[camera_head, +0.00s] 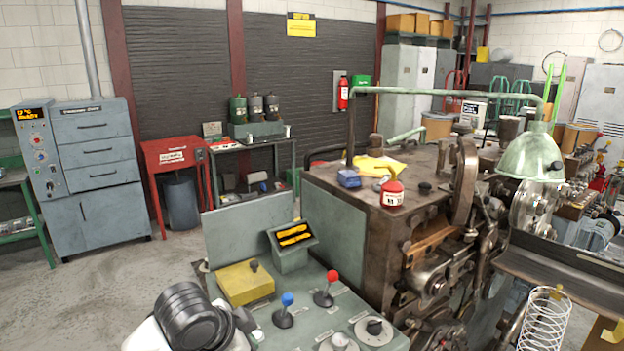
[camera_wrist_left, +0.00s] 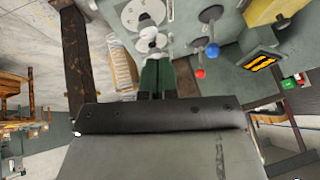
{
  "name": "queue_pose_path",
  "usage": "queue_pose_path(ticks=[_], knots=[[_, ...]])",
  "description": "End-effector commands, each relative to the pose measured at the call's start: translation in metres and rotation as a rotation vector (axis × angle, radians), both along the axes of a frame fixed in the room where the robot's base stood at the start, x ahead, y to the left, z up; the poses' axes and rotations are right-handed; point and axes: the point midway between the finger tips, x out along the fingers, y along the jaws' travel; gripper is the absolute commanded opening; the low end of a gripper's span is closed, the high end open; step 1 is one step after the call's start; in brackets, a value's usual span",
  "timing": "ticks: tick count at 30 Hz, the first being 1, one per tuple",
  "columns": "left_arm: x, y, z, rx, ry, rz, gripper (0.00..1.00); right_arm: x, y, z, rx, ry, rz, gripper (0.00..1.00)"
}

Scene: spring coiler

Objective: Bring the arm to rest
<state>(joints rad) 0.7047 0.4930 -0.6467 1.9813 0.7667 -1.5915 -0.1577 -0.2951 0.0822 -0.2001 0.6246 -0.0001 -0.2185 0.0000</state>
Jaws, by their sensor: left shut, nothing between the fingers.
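My left gripper (camera_wrist_left: 157,66) is shut and empty in the wrist view, its two dark fingers side by side. It is over the grey-green control panel (camera_head: 320,310), and a pale knob (camera_wrist_left: 150,38) appears just beyond the fingertips. I cannot tell whether they touch. In the head view my left arm's black wrist part is at the lower left, beside the panel; the fingers are not clear there. My right gripper is not in view.
The panel carries a blue-knobbed lever (camera_head: 284,309), a red-knobbed lever (camera_head: 325,288), a dial (camera_head: 374,328) and a yellow box (camera_head: 245,282). The coiler machine (camera_head: 400,225) stands behind, with a lamp (camera_head: 530,155) overhanging. A wire spring (camera_head: 545,318) is at lower right. Floor at left is open.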

Motion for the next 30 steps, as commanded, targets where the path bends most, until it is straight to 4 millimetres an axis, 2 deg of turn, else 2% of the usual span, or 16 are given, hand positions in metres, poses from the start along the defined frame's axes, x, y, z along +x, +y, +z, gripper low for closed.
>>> queue_pose_path(ticks=[5,9,16,21,30], knots=[[-0.030,-0.007,-0.037,-0.056,0.040,0.051,0.00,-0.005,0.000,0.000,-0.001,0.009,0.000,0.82],[-0.066,-0.006,-0.073,-0.113,0.084,0.147,0.00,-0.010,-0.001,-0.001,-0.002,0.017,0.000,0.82],[-0.142,0.020,-0.126,-0.161,0.175,0.408,0.00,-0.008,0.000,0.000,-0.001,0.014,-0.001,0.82],[-0.187,0.045,-0.147,-0.141,0.224,0.573,0.00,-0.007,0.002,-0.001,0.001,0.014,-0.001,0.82],[-0.249,0.081,-0.165,-0.071,0.288,0.778,0.00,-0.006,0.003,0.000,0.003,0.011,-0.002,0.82]])
